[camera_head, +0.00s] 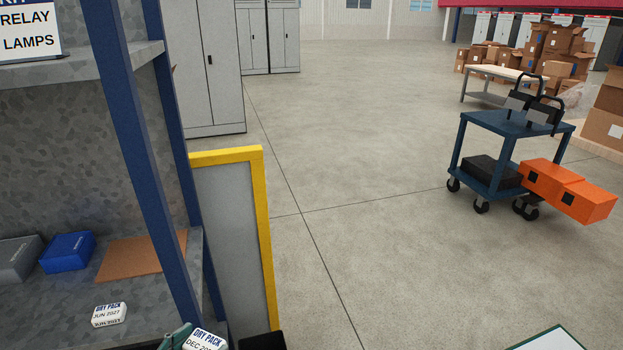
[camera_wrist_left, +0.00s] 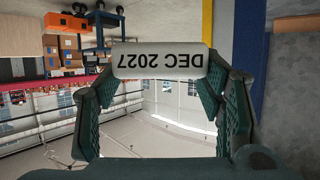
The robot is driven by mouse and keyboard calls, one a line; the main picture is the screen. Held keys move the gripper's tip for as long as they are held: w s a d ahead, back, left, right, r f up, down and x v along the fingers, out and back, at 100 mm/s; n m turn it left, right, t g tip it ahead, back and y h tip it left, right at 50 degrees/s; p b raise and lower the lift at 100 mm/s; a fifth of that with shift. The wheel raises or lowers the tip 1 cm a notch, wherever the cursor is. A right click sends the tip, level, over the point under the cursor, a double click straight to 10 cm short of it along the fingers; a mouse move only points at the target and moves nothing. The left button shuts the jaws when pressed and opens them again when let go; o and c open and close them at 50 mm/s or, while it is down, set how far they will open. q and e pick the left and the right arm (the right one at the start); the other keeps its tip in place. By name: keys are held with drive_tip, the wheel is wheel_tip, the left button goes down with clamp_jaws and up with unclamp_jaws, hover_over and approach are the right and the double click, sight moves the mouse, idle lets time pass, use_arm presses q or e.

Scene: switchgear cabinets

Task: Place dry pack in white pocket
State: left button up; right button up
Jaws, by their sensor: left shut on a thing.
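A white dry pack (camera_head: 205,341) with blue "DRY PACK" lettering and a partly cut-off date is at the bottom edge of the head view, just right of the shelf post. My left gripper (camera_head: 176,337) is shut on it. In the left wrist view this pack (camera_wrist_left: 161,61) reads "DEC 2027" upside down between the green fingers of my left gripper (camera_wrist_left: 158,85). A second dry pack (camera_head: 109,314), marked "JUN 2027", lies on the shelf. I cannot make out a white pocket. My right gripper is not in view.
The grey shelf (camera_head: 70,290) has blue posts (camera_head: 150,150) and holds a blue box (camera_head: 67,252), a grey box (camera_head: 18,260) and a brown board (camera_head: 142,256). A yellow-edged panel (camera_head: 230,235) stands beside it. A blue cart (camera_head: 505,125) stands right; the middle floor is clear.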

use_arm(q)
drive_tip(key=s+d+r+m+g+h, duration=0.2)
drive_tip(key=r+m+h, duration=0.1)
drive_tip(key=r, duration=0.3)
drive_tip(key=s+d+r+m+g+h, duration=0.2)
drive_tip(key=s+r+m+h, duration=0.1)
drive_tip(key=r+m, duration=0.1)
drive_tip(key=shift+s+d+r+g+h, duration=0.15)
drive_tip(key=shift+d+r+g+h, duration=0.2)
drive_tip(key=shift+r, duration=0.55)
